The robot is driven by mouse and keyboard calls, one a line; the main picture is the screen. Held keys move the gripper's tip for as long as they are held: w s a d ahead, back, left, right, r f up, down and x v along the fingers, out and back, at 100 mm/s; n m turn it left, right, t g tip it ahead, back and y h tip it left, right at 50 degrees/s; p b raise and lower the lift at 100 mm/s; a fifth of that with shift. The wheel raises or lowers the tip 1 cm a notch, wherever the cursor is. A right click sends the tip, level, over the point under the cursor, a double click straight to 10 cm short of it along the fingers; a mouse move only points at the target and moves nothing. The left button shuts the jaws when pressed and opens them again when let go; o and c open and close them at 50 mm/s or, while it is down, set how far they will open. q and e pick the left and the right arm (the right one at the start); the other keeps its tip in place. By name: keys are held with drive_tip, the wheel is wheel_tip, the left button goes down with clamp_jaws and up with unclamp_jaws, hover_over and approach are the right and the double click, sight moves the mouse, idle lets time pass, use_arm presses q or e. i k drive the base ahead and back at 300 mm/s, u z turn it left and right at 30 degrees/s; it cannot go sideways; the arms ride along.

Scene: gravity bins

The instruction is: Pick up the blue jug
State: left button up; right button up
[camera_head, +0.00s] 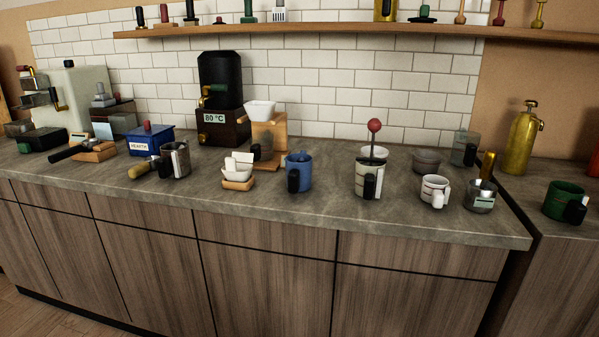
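The blue jug (303,174) stands upright near the front edge of the grey counter, about the middle of the view. Its black handle faces the front, toward its left side. Something blue shows at its top opening, too small to make out. Neither of my grippers is in the head view, so nothing is seen touching the jug.
On the grey counter (325,212), a white filter dish on a small wooden stand (237,183) is left of the jug. A pale cup with a red-knobbed stick (369,180) is to its right. A wooden dripper stand (276,141) is behind. Counter between jug and pale cup is clear.

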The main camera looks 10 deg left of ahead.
sight(298, 166)
drive_tip(key=u, duration=0.65)
drive_tip(key=k, duration=0.2)
drive_tip(key=z, duration=1.4)
drive_tip(key=i, duration=1)
drive_tip(key=u, duration=0.3)
